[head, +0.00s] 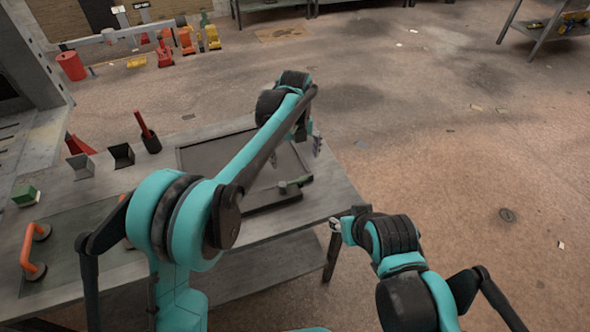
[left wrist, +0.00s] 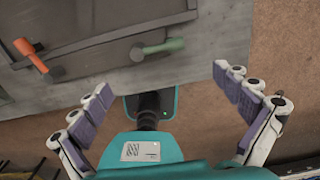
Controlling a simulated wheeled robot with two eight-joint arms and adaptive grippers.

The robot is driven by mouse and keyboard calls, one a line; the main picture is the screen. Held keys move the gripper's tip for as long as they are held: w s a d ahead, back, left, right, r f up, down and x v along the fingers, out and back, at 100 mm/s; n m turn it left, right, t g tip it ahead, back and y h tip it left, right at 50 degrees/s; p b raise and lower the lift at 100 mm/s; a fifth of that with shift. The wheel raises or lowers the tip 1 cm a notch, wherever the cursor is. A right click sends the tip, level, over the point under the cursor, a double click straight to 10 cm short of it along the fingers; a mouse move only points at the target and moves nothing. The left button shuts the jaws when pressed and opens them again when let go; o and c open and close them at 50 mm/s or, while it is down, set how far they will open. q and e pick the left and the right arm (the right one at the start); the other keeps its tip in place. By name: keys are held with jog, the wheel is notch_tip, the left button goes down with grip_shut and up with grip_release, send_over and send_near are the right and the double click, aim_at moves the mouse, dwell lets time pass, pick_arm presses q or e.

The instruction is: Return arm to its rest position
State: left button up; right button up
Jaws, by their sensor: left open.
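My left arm reaches out over the grey bench (head: 330,195) in the head view, well away from my body. My left gripper (head: 296,156) hangs at its end above the dark tray (head: 196,158), partly hidden by the arm. In the left wrist view the left gripper (left wrist: 163,80) is open, its purple-padded fingers wide apart with nothing held. My right arm is folded low beside the bench's right corner. I cannot make out its jaws.
A green-handled tool (left wrist: 160,48) and an orange-handled tool (left wrist: 30,55) lie below the left gripper. Orange handles (head: 33,268), dark bins (head: 121,154) and a black cup with a red tool (head: 151,143) occupy the bench's left. Floor at right is open.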

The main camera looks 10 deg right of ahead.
pick_arm(q)
jog(key=shift+r, duration=1.05)
jog(key=s+a+r+n+t, duration=0.1)
jog(key=s+a+r+n, duration=0.15)
jog(key=a+n, duration=0.25)
jog(key=s+a+r+n+t+b, duration=0.1)
jog(key=s+a+n, duration=0.3)
jog(key=a+n, duration=0.1)
jog(key=s+a+r+n+t, duration=0.1)
jog(key=s+a+r+n, duration=0.15)
jog(key=a+n, duration=0.25)
jog(key=s+a+f+n+t, duration=0.2)
jog(key=s+a+n, duration=0.4)
jog(key=n, duration=0.3)
jog(key=s+a+f+n+t+b, duration=0.1)
jog(key=s+a+f+n+t, duration=0.1)
jog(key=s+a+f+n, duration=0.3)
jog(key=s+n, duration=0.4)
jog(key=shift+a+f+n, duration=0.25)
jog(key=shift+a+n, duration=0.05)
jog(key=shift+a, duration=0.05)
